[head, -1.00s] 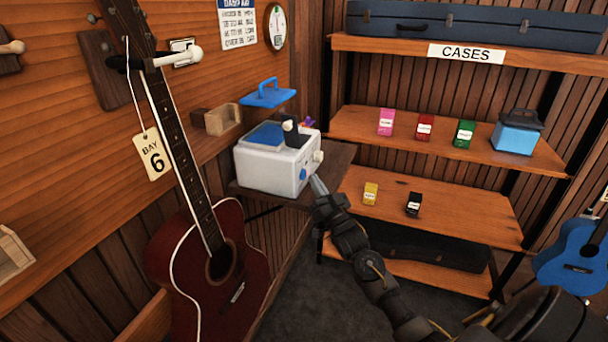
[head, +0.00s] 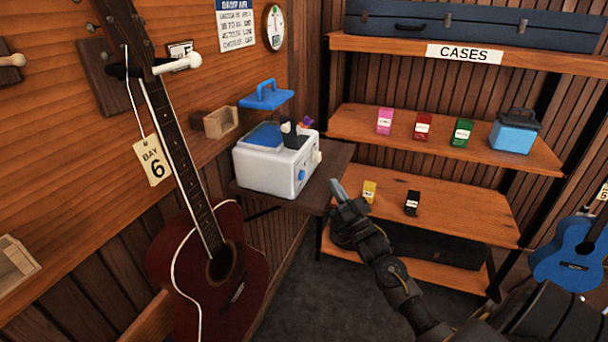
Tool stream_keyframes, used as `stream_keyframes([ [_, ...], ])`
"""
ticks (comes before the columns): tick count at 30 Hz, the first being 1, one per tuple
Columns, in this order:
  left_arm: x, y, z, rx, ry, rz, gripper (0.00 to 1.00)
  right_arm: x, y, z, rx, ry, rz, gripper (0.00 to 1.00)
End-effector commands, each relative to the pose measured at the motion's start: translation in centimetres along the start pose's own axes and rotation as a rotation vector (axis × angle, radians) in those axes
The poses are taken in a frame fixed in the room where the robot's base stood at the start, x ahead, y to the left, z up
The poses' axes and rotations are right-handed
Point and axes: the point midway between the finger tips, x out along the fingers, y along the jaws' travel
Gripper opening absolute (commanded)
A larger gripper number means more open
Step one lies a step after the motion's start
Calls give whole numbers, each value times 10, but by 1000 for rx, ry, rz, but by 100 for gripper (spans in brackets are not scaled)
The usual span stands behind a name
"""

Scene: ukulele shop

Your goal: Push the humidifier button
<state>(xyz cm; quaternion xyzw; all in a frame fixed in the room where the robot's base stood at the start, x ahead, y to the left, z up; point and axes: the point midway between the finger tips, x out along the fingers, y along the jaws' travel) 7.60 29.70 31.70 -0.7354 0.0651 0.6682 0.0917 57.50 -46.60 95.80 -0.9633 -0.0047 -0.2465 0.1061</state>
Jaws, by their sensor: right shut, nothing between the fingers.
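The humidifier (head: 270,171) is a white box with a blue lid panel and dark parts on top. It stands on a dark wooden shelf (head: 328,172) by the left wall. A blue button (head: 302,175) shows on its right-hand face, with a cream knob (head: 317,157) farther along that face. My right gripper (head: 338,186) is shut and empty. It is to the right of the humidifier, apart from the button in the picture. My left gripper is not in view.
A dark red ukulele (head: 215,255) hangs in front at left with a Bay 6 tag (head: 154,160). A shelf rack (head: 440,141) with small boxes stands behind my right arm. A blue ukulele (head: 573,253) is at far right. Grey floor is open below.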

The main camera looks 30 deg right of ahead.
Motion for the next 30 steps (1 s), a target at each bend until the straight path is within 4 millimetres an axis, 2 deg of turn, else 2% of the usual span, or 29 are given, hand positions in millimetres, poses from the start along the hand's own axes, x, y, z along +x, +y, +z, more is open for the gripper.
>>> stream_keyframes([
  [7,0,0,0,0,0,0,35,0,0,-1,0,1,0,0],
  [15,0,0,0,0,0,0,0,0,1,-1,0,1,0,0],
  [30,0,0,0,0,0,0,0,0,1,-1,0,1,0,0],
])
